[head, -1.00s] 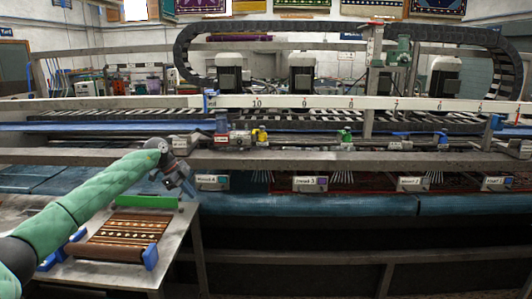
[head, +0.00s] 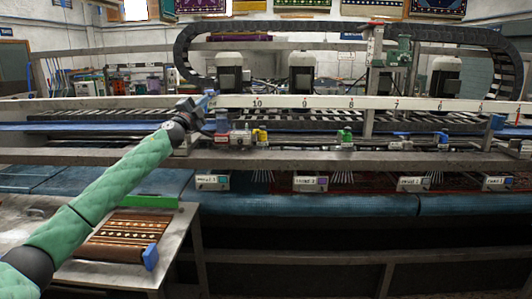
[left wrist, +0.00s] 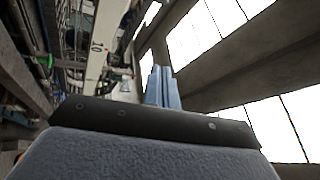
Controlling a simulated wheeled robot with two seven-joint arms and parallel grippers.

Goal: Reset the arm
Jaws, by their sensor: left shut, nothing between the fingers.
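My left arm, in a green sleeve, reaches in from the lower left of the head view. My left gripper (head: 208,99) is raised at the front of the machine, in line with the white numbered rail and near the mark 10. It points up and away. In the left wrist view its narrow blue-grey fingers (left wrist: 162,88) are together with nothing between them. Whether the gripper touches the rail cannot be told. My right gripper is not in view.
The rug-scrubbing machine's grey front beam (head: 300,158) runs across the view, with small labelled boxes (head: 310,184) beneath it. Open space lies above the rail.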

